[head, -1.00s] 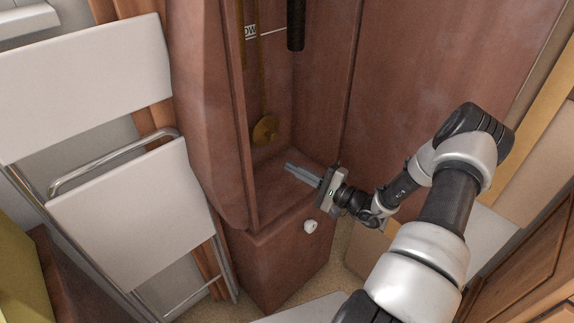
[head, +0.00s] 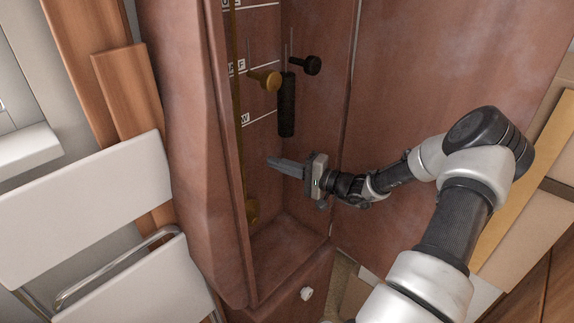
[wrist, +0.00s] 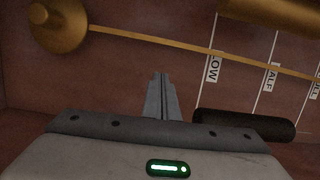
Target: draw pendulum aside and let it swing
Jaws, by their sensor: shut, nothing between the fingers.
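The pendulum is a thin brass rod (head: 240,140) with a round brass bob (head: 252,211) inside the tall red-brown case. In the head view the case's front edge hides part of it. In the wrist view the bob (wrist: 58,25) is at the upper left and the rod (wrist: 150,38) runs from it to the right. My gripper (head: 272,162) is shut and empty inside the case, right of the rod and higher than the bob. In the wrist view its fingertips (wrist: 160,78) point toward the rod, with a gap showing in the picture.
A black cylinder (head: 287,105) hangs just above my gripper; a brass cylinder (head: 265,79) and black knob (head: 306,65) are higher. White marked lines (head: 262,117) cross the back wall. The case floor (head: 290,250) is clear.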

